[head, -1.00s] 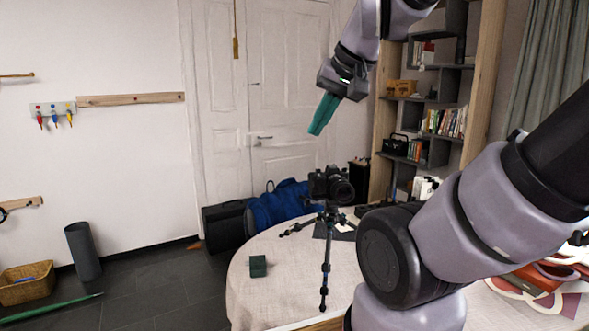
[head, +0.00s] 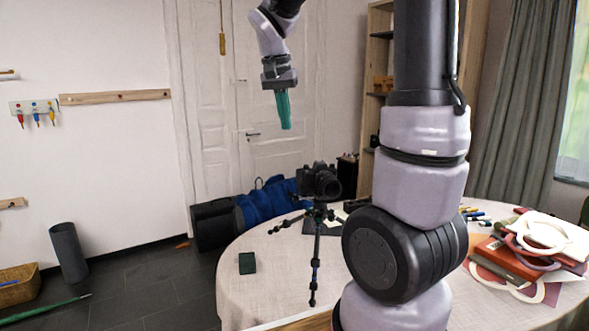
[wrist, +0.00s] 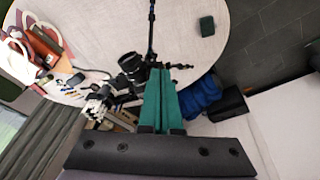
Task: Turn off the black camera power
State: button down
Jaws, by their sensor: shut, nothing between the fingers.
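The black camera (head: 318,181) sits on a small black tripod (head: 316,250) standing on the round table, its lens facing right and toward me in the head view. In the wrist view the camera (wrist: 130,72) is just left of the green fingers, partly hidden behind them. My gripper (head: 286,126) has green fingers, pointing down, shut and empty. It is above and a little left of the camera in the head view, clearly apart from it. The power switch is too small to make out.
The round table (head: 260,290) has a clear left part with a small dark green box (head: 247,263). Books and white rings (head: 525,250) lie at the right. A blue bag (head: 268,203) and a black case (head: 213,224) stand behind on the floor.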

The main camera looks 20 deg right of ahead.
aim_at(301, 175)
jog(key=w+a+f+m+g+h, duration=0.1)
jog(key=w+f+h, duration=0.1)
jog(key=w+f, duration=0.2)
jog(key=w+a+f+m+g+h, duration=0.1)
jog(key=w+f, duration=0.4)
jog(key=w, duration=0.5)
jog(key=shift+w+f+m+h, duration=0.3)
jog(key=shift+m+h, duration=0.2)
jog(key=shift+h, duration=0.6)
jog(key=s+d+f, duration=0.1)
jog(key=d+f, duration=0.4)
jog(key=s+d+f, duration=0.1)
jog(key=d+f, duration=0.2)
jog(key=shift+s+d, duration=0.25)
jog(key=shift+s, duration=0.1)
jog(key=shift+s+d, duration=0.25)
